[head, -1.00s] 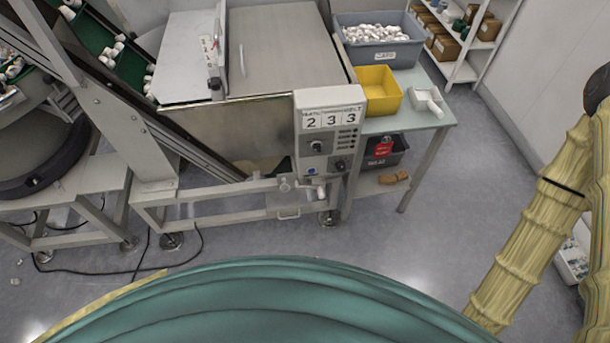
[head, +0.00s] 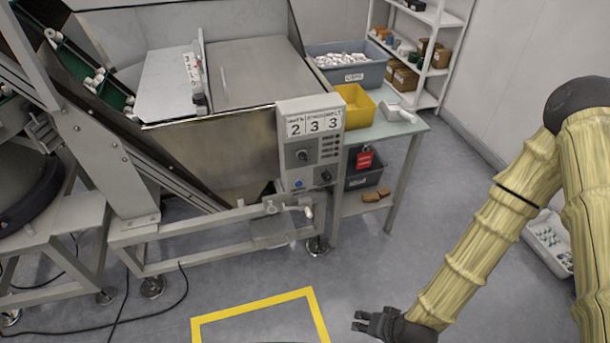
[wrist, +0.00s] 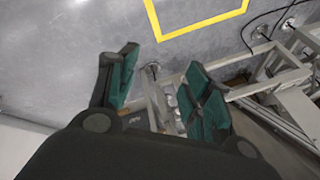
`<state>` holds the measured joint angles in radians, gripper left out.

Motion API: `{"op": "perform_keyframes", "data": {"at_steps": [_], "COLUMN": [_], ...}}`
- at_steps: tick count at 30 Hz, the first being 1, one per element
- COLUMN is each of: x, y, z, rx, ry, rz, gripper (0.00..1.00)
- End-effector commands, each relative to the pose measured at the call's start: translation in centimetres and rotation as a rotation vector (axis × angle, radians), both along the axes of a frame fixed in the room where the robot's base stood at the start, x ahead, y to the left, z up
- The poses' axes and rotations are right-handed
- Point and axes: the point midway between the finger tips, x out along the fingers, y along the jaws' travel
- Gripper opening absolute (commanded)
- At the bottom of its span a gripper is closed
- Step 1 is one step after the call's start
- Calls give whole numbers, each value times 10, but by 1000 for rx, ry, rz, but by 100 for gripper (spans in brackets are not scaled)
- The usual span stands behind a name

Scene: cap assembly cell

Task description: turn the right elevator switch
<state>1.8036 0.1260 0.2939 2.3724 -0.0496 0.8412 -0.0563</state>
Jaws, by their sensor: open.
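The control panel (head: 309,143) is a pale box on the front right corner of the elevator machine, with the digits 2 3 3 on top. It carries an upper-left black knob (head: 302,155), a lower-right black knob (head: 325,176) and a blue button (head: 298,184). The labels are too small to read surely. My gripper (head: 362,322) is low over the floor in front of the machine, well apart from the panel. In the wrist view its two green-padded fingers (wrist: 160,95) are spread with nothing between them.
A yellow floor marking (head: 258,303) lies in front of the machine. A table (head: 400,128) to the right holds a grey bin (head: 372,70) and a yellow bin (head: 352,122). The floor between my gripper and the machine is mostly clear.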

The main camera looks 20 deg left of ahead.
Motion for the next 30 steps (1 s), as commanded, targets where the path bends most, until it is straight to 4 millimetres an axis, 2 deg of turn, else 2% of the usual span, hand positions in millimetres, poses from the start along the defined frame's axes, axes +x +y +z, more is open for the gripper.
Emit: {"op": "perform_keyframes", "data": {"at_steps": [1, 3, 11, 17, 21, 27, 30], "x": [17, 38, 116, 172, 208, 247, 259], "y": [19, 43, 124, 173, 199, 221, 226], "z": [-14, -14, 7, 43, 78, 134, 159], "rx": [38, 88, 269, 403, 495, 612, 655], "ry": [-40, -96, -309, -477, -596, -753, -810], "rz": [-3, -3, -24, -56, -87, -135, -155], "gripper": [50, 50, 50, 50, 50, 50, 50]}}
